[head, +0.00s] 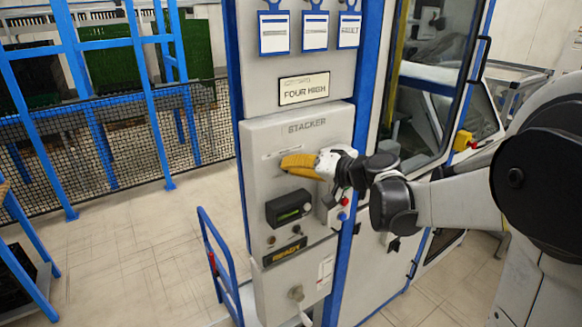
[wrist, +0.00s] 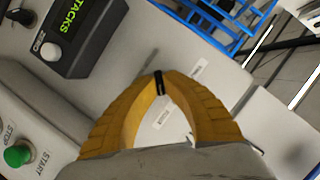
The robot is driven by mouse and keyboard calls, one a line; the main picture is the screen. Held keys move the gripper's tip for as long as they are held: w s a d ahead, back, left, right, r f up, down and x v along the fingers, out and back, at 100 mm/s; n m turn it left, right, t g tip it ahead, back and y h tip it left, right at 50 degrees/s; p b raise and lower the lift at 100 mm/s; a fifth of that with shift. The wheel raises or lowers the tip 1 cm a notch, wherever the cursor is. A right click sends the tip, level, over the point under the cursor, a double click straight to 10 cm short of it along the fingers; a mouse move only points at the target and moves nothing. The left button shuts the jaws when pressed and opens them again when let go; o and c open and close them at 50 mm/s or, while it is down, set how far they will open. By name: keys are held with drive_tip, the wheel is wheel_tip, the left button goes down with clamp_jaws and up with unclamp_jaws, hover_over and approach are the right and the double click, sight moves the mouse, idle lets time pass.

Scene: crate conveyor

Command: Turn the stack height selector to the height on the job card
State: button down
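The job card sign (head: 304,88) above the stacker panel (head: 262,135) reads FOUR HIGH. My gripper (head: 284,163) has yellow fingers and is over the upper part of this panel, above the black counter display. In the wrist view my fingertips (wrist: 158,82) meet at their black pads, with nothing visible held between them. Pale panel and a white label (wrist: 161,117) show through the gap behind the tips. I cannot make out the height selector or its setting; my gripper and wrist cover part of the panel. I cannot tell whether the fingertips touch the panel.
The black counter display (head: 289,208) also shows in the wrist view (wrist: 80,30), its green text ending in TACKS. A green START button (wrist: 18,155) is beside it. A lit READY sign (head: 285,253) is lower down. A blue hand cart (head: 222,262) stands left of the cabinet.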

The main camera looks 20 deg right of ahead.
drive_tip(key=c, duration=1.5)
unclamp_jaws()
drive_tip(key=v, duration=1.2)
drive_tip(key=shift+f, duration=0.2)
drive_tip(key=s+a+f+g+h+b, duration=0.1)
drive_tip(key=s+a+f+b, duration=0.2)
drive_tip(key=f, duration=0.2)
drive_tip(key=s+a+f+n+g+b, duration=0.1)
drive_tip(key=s+a+f+b, duration=0.15)
drive_tip(key=f, duration=0.25)
drive_tip(key=s+a+f+g+h+b, duration=0.1)
drive_tip(key=s+a+f+g+b, duration=0.15)
drive_tip(key=f+b, duration=0.2)
drive_tip(key=s+f+h+b, duration=0.3)
drive_tip(key=s+f+b, duration=0.2)
drive_tip(key=f, duration=0.3)
drive_tip(key=s+d+f+n+h+b, duration=0.1)
drive_tip(key=s+f+h+b, duration=0.2)
drive_tip(key=s+f, duration=0.4)
wheel_tip(320, 180, down, 2)
drive_tip(key=shift+f+n+b, duration=0.1)
drive_tip(key=shift+n+b, duration=0.2)
drive_tip(key=shift+b, duration=0.55)
